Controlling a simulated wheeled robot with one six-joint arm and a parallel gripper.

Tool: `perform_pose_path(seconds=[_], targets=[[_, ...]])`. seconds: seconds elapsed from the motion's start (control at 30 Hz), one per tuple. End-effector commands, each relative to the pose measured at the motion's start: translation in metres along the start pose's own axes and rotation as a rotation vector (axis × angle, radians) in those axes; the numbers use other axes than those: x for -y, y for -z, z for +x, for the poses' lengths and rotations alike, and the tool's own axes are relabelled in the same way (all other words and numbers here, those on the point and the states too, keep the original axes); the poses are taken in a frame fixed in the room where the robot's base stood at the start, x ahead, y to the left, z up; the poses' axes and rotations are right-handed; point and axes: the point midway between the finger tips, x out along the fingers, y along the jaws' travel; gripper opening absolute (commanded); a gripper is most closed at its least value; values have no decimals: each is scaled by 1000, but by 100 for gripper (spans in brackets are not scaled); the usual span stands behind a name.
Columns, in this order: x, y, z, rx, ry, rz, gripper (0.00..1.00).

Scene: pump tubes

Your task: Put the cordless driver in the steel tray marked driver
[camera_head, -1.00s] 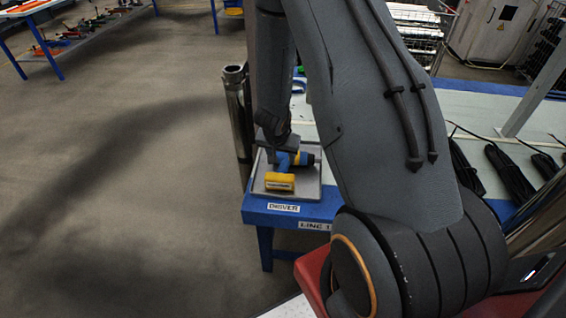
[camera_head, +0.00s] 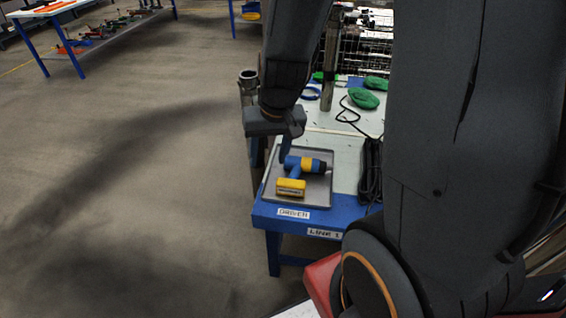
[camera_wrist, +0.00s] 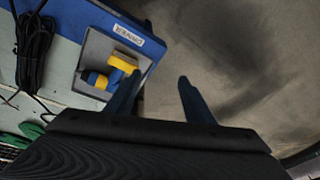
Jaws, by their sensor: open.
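The blue and yellow cordless driver (camera_head: 305,164) lies on its side in the steel tray (camera_head: 318,196) at the table corner, above the label reading DRIVER (camera_head: 293,213). In the wrist view the driver (camera_wrist: 124,62) and the tray (camera_wrist: 97,44) show at upper left, with the tray's lower part behind a finger. My gripper (camera_head: 268,158) is open and empty, above and to the left of the driver and apart from it. Its two blue fingers also show in the wrist view (camera_wrist: 160,78), spread apart, one overlapping the tray's edge and the other over the floor.
A blue-edged table (camera_head: 345,222) marked LINE 1 carries the tray. Black cables (camera_head: 370,170) lie right of the tray, and green items (camera_head: 364,98) lie farther back. A metal post (camera_head: 248,90) stands by the table's left edge.

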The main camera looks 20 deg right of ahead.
Motion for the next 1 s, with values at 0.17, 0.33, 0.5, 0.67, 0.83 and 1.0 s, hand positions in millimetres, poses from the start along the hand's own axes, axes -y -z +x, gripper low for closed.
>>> perform_pose_path(seconds=[0.17,0.33,0.5,0.67,0.83,1.0], targets=[[-7,-46,-35,72,-48,-131,48],[-14,-63,-46,101,-79,-176,48],[-15,-64,-47,104,-82,-180,48],[-15,-63,-47,103,-81,-179,48],[-15,-63,-47,103,-81,-179,48],[-15,-63,-47,103,-81,-179,48]])
